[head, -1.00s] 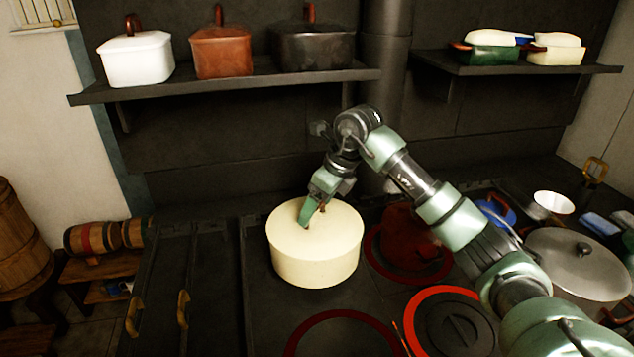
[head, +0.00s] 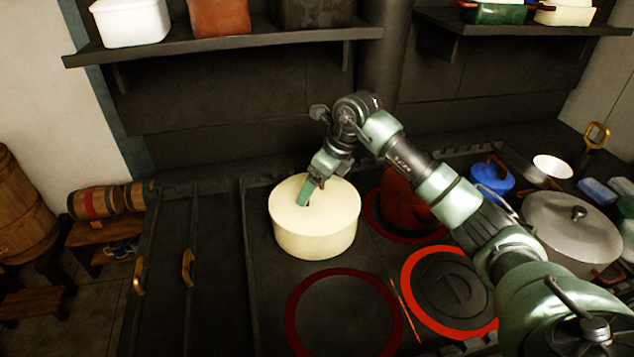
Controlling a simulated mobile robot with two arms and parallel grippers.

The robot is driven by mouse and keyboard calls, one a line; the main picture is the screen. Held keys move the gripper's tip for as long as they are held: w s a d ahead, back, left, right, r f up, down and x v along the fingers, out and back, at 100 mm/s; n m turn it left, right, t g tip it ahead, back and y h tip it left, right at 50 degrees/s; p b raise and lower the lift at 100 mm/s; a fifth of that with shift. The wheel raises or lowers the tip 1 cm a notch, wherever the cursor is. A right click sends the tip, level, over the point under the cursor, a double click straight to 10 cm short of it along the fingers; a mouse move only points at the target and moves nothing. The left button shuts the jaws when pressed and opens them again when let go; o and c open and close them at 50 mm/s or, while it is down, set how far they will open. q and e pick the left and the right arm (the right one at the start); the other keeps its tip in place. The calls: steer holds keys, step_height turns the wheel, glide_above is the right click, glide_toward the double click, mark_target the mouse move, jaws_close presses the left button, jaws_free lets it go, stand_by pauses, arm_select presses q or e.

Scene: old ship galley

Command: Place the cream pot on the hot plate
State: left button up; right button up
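The cream pot (head: 315,235), round with a flat lid, sits upright on the dark stove top, left of the red-ringed plates. My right gripper (head: 306,193) points down at the middle of its lid. The gripper hides the lid's knob, so I cannot tell whether its fingers are closed on it. A plate with a bright red ring (head: 412,290) lies to the pot's lower right, with a dark disc on it. An empty plate with a dark red ring (head: 290,318) lies in front of the pot. My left gripper is not in view.
A dark red pot (head: 398,200) stands on another ringed plate, close right of the cream pot and partly behind my arm. A large grey lidded pot (head: 570,235) and a blue pot (head: 490,178) stand farther right. A thin stick (head: 405,312) lies between the front plates.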

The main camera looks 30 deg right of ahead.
steer(key=shift+r, duration=0.15)
steer(key=b+v, duration=0.2)
steer(key=v, duration=1)
